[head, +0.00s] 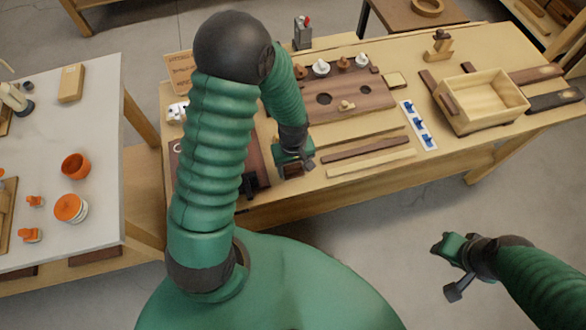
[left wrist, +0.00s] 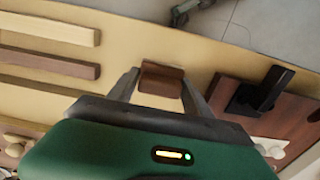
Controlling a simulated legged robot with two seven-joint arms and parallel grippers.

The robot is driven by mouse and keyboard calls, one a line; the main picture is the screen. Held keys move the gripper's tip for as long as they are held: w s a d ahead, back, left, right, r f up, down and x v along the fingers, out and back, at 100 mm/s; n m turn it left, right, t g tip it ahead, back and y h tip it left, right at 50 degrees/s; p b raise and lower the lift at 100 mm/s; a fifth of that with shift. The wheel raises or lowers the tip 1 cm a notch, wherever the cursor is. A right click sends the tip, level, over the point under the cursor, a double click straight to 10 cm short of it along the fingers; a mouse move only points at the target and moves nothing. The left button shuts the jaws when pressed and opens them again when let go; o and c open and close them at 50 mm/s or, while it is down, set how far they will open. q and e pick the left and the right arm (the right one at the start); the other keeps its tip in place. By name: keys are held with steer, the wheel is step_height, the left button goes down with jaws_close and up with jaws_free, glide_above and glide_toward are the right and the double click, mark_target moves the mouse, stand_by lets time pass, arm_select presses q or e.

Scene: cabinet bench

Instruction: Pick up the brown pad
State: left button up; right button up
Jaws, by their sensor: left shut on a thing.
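The brown pad (left wrist: 162,79) is a small dark-brown block. In the left wrist view it sits between the two grey fingers of my left gripper (left wrist: 160,92), which is shut on it. In the head view my left gripper (head: 294,166) is over the front part of the wooden bench, with the brown pad (head: 292,170) showing small at its tips. Whether the pad touches the bench top is hard to tell. My right gripper (head: 452,268) is over the floor in front of the bench, away from the pad; its jaw opening is unclear.
The wooden bench (head: 440,160) bears a brown board with holes (head: 372,100), wooden strips (head: 370,162), a white strip with blue parts (head: 418,126) and an open wooden box (head: 482,100). A black part (left wrist: 262,90) stands on a dark board beside my left gripper. A white table (head: 100,110) is at left.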

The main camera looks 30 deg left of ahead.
mark_target(294, 165)
arm_select(q)
steer(key=c, duration=0.5)
steer(key=shift+d, duration=0.2)
steer(key=shift+r, duration=0.5)
step_height(294, 165, up, 2)
steer(key=shift+w+a+r, duration=0.1)
steer(key=shift+a+r, duration=0.05)
steer(key=shift+r, duration=0.05)
steer(key=s+d, duration=0.1)
steer(key=s, duration=0.1)
steer(key=s+d, duration=0.1)
steer(key=s, duration=0.3)
steer(key=shift+s+d+r, duration=0.3)
steer(key=shift+d+r, duration=0.05)
steer(key=shift+d, duration=0.05)
steer(key=s+d+p, duration=0.1)
steer(key=s+p, duration=0.1)
steer(key=p, duration=0.3)
steer(key=s+d+p, duration=0.1)
steer(key=s+p, duration=0.2)
steer(key=p, duration=0.2)
steer(key=s+d+r+p, duration=0.1)
steer(key=s+p, duration=0.2)
steer(key=p, duration=0.2)
steer(key=shift+s+d, duration=0.2)
